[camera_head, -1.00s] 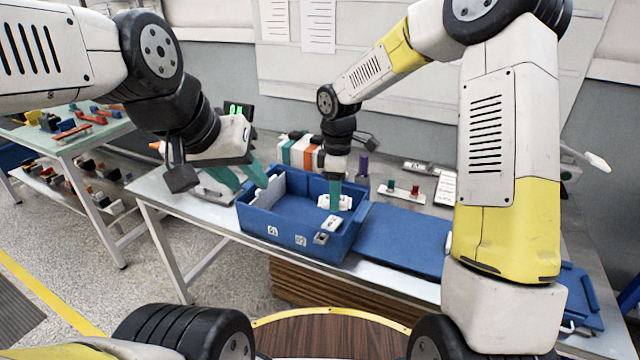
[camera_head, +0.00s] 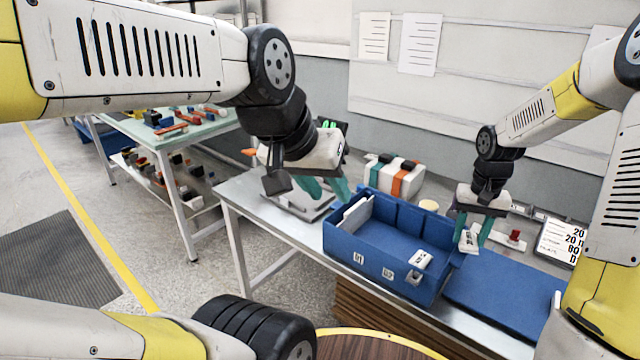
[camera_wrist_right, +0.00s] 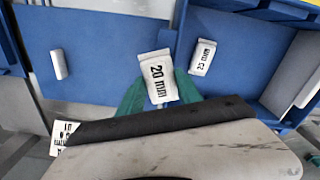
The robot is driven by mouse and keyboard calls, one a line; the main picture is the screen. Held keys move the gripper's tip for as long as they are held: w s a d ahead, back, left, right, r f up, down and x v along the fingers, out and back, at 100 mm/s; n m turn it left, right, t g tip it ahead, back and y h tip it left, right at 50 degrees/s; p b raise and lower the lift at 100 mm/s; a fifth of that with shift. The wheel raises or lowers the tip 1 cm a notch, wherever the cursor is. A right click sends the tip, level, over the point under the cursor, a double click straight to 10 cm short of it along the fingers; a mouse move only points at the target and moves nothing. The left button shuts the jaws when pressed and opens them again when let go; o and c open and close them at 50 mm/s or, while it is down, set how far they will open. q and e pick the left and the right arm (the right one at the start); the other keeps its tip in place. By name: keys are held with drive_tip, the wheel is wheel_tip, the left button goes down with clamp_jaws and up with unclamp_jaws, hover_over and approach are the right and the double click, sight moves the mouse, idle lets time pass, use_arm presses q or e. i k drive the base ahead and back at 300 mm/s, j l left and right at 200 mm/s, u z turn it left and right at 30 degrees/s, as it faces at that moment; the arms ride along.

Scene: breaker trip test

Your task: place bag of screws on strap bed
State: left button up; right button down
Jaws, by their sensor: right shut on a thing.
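A white bag labelled "20 mm" (camera_wrist_right: 158,80) is between the green fingers of my right gripper (camera_wrist_right: 160,92). In the head view my right gripper (camera_head: 470,238) holds this bag (camera_head: 468,241) just right of the blue bin (camera_head: 345,262), near the left end of a flat blue bed (camera_head: 510,295). The bag looks raised above the bed. Which surface is the strap bed is not marked. My left gripper (camera_head: 322,190) has its teal fingers apart, at the bin's back left corner; I see nothing between them.
A second white labelled bag (camera_wrist_right: 202,57) is in the bin. A small white piece (camera_wrist_right: 58,64) lies on the blue bed. A white case with teal and orange straps (camera_head: 395,178) stands behind the bin. A printed card (camera_head: 560,240) is at the back right.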

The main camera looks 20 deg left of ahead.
sight(303, 194)
drive_tip(key=i+j, duration=0.1)
drive_tip(key=j, duration=0.3)
drive_tip(key=i+j+z, duration=0.1)
drive_tip(key=j, duration=0.35)
drive_tip(key=i+j, duration=0.15)
drive_tip(key=j, duration=0.25)
drive_tip(key=i+j+z, duration=0.1)
drive_tip(key=j, duration=0.35)
